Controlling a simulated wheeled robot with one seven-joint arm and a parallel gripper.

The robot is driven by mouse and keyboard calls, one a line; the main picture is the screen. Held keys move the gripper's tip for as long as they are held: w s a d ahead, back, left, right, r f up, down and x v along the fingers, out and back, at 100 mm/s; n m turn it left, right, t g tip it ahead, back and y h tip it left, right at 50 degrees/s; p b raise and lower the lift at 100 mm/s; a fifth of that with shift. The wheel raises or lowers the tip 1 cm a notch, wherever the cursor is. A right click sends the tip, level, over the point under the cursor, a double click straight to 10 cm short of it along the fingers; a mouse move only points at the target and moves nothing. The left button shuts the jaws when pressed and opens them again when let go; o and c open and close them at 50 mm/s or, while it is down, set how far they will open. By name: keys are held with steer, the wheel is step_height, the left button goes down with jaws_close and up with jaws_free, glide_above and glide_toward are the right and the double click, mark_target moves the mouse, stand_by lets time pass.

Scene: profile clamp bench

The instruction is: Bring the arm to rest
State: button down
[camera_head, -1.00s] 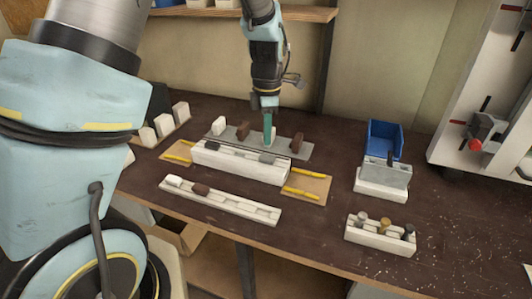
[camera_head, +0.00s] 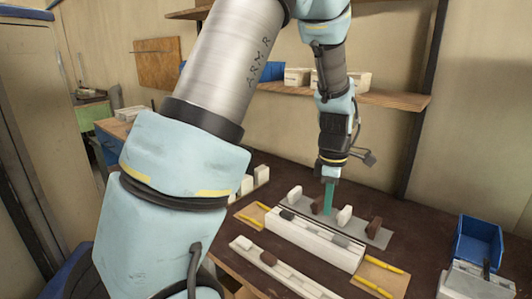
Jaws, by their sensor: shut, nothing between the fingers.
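My arm (camera_head: 210,80) rises from the lower left, bends at the top and hangs down over the bench. My gripper (camera_head: 328,197) points straight down above the grey plate at the back of the bench. Its teal fingers are shut with nothing between them. They are close to the white and brown blocks on the plate; I cannot tell whether the tips touch anything.
White blocks (camera_head: 345,216) and brown blocks (camera_head: 374,227) stand on the grey plate (camera_head: 361,232). In front are a long white fixture (camera_head: 325,244) and a white rail (camera_head: 300,284). A blue bin (camera_head: 478,240) is at right. A wooden shelf (camera_head: 395,98) hangs behind my arm.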

steer(key=s+a+r+m+b, duration=0.1)
steer(key=s+a+m, duration=0.1)
steer(key=a+m, duration=0.5)
steer(key=s+a+r+m+t+b, duration=0.1)
steer(key=s+a+m, duration=0.2)
steer(key=a, duration=1.5)
steer(key=m, duration=0.4)
steer(key=shift+s+a, duration=0.15)
steer(key=shift+a, duration=0.25)
